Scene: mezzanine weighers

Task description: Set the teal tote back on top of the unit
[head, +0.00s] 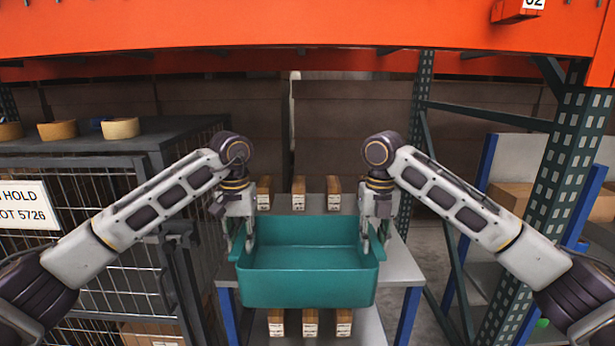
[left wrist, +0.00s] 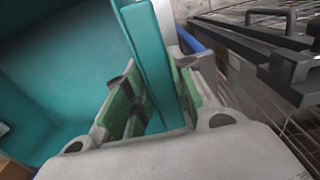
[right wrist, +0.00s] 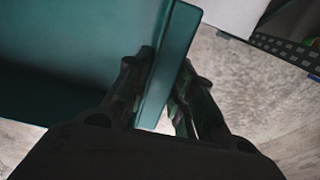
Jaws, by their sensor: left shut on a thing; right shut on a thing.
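The teal tote (head: 310,290) is in the middle of the head view, roughly level and empty inside. My left gripper (head: 240,240) is shut on its left wall; in the left wrist view (left wrist: 160,95) the green-padded fingers straddle the rim. My right gripper (head: 376,238) is shut on its right wall, and its fingers straddle that rim in the right wrist view (right wrist: 160,95). A unit with a grey top (head: 398,268) and blue legs stands behind and below the tote. The tote hides much of that top; I cannot tell whether they touch.
Several small brown boxes (head: 298,193) stand in a row behind the tote, with more (head: 310,323) on a lower shelf. A mesh cage (head: 70,160) with tape rolls (head: 120,128) on top stands left. A green rack upright (head: 550,170) stands right. An orange beam (head: 300,25) crosses overhead.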

